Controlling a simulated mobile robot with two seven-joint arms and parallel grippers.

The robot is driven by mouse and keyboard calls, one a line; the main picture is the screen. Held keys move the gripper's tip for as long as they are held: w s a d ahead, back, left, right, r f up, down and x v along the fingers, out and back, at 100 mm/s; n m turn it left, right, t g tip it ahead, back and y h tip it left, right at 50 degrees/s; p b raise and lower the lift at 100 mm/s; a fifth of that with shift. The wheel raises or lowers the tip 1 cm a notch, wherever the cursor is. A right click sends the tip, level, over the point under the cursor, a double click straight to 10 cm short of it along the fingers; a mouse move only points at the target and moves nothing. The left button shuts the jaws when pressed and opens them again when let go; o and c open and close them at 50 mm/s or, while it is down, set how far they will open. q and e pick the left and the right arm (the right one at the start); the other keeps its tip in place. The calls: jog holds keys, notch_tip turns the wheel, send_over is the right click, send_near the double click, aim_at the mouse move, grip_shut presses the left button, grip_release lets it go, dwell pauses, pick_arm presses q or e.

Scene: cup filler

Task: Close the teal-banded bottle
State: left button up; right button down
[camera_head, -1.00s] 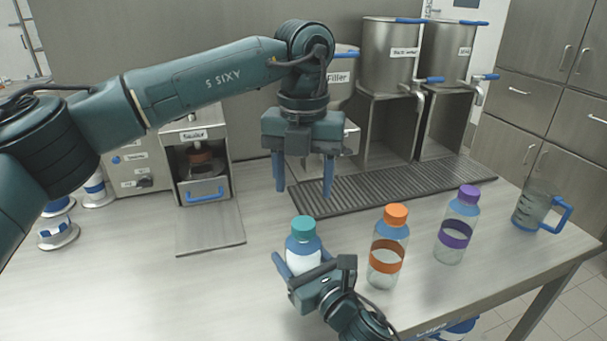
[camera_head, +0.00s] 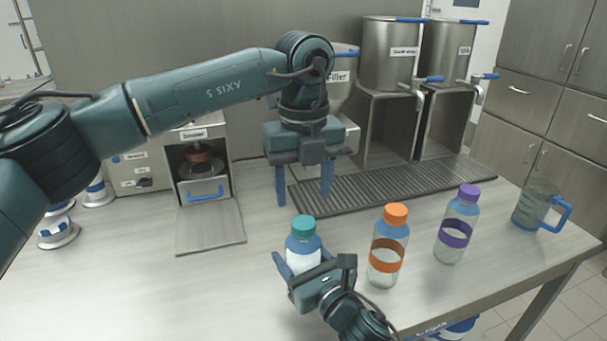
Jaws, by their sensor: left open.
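The bottle with the teal cap (camera_head: 303,228) stands on the counter at the front middle. The cap sits on its top; whether it is tight I cannot tell. The bottle body (camera_head: 303,245) is blue at the shoulder with white below, and its lower part and any band are hidden by my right gripper. My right gripper (camera_head: 302,262) reaches in from the front, its blue fingers on either side of the bottle body, appearing shut on it. My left gripper (camera_head: 304,202) is open and empty, pointing down above and behind the cap, clear of it.
An orange-capped bottle (camera_head: 387,247) and a purple-capped bottle (camera_head: 456,228) stand to the right, with a measuring jug (camera_head: 537,208) beyond. Behind are a drip grate (camera_head: 400,185), steel tanks (camera_head: 390,55) and a sealer machine (camera_head: 200,165). The counter front left is clear.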

aim_at(303, 222)
pick_arm(q)
jog(key=shift+f, duration=3.05)
jog(key=shift+c, duration=0.5)
jog(key=c, duration=0.9)
jog(key=m, duration=0.6)
jog(key=shift+c, duration=0.2)
jog(key=m, duration=0.6)
jog(key=shift+m, duration=0.3)
jog(key=m, duration=0.6)
jog(key=shift+m, duration=0.3)
jog(key=m, duration=0.6)
jog(key=o, duration=1.2)
jog(key=shift+c, duration=0.2)
